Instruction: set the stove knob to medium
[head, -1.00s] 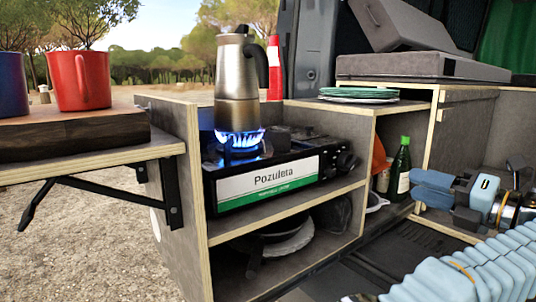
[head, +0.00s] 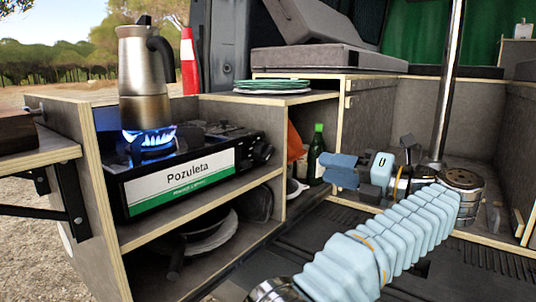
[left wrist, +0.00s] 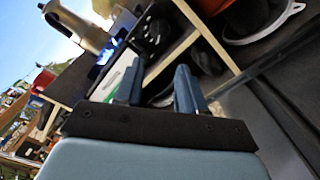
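The stove (head: 185,170), labelled Pozuleta, stands on the upper shelf of the wooden cabinet. Its dark control knob (head: 262,152) is at the right end of the front; its pointer setting is too small to read. A blue flame (head: 150,138) burns under a steel moka pot (head: 143,75). My left gripper (head: 328,168) is right of the knob, apart from it, fingers pointing left. In the left wrist view its two blue fingers (left wrist: 160,78) are spread with nothing between them, and the stove front and dark knob area (left wrist: 155,38) show beyond. My right gripper is not in view.
A green bottle (head: 316,155) stands in the cabinet's side compartment, near my left fingers. Green plates (head: 272,85) lie on the cabinet top. Dark pans (head: 205,235) fill the lower shelf. A red-and-white bottle (head: 189,62) stands behind the stove. The cabinet's wooden edges are close by.

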